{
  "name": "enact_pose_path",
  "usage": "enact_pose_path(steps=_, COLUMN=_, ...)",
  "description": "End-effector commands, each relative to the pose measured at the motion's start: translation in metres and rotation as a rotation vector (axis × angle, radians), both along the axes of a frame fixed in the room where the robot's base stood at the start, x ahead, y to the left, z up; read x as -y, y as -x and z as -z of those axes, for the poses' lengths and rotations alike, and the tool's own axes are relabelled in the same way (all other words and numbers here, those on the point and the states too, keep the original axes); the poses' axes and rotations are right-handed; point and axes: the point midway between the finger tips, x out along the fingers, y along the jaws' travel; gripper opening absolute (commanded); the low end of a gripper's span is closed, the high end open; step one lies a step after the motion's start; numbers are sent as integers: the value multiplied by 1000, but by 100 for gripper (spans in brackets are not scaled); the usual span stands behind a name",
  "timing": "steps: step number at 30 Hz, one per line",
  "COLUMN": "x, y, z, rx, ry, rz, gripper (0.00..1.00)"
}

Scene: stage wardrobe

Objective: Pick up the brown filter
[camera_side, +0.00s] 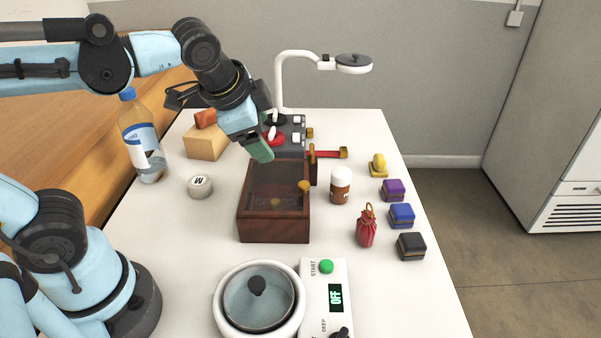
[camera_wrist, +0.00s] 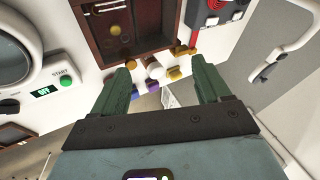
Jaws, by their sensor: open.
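I cannot tell for sure which thing is the brown filter. Brown things in the side view are a bottle with a white cap (camera_side: 340,186) right of the box, a dark wooden box (camera_side: 272,229) with a dark see-through top, and an upright brown piece (camera_side: 312,166) at the box's right edge. My gripper (camera_side: 261,149) is above the far end of the box, tilted down. In the wrist view my gripper (camera_wrist: 163,72) has its green fingers apart with nothing held between them. The box (camera_wrist: 108,50) shows beyond the left finger.
Purple (camera_side: 393,190), blue (camera_side: 401,215) and black (camera_side: 411,246) cases line the right. A red pouch (camera_side: 366,230) stands near them. A white pot (camera_side: 259,298) and control panel (camera_side: 322,290) are in front. A water bottle (camera_side: 142,140) and tan block (camera_side: 205,145) are left.

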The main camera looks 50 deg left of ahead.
Motion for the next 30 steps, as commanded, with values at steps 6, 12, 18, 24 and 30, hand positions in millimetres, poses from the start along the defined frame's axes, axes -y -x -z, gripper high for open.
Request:
enact_pose_path(steps=6, x=24, y=-37, z=-1, rx=-130, ry=-429, rz=418, gripper=76)
enact_pose_path(steps=12, x=59, y=-71, z=0, rx=-283, ry=-871, rz=792, gripper=76)
enact_pose_path(steps=18, x=104, y=-92, z=0, rx=-448, ry=-1270, rz=1064, gripper=76)
enact_pose_path(steps=24, x=124, y=-97, z=33, rx=-546, ry=-1451, rz=1159, gripper=76)
enact_pose_path(steps=30, x=124, y=-97, z=82, rx=-543, ry=-1448, rz=1158, gripper=76)
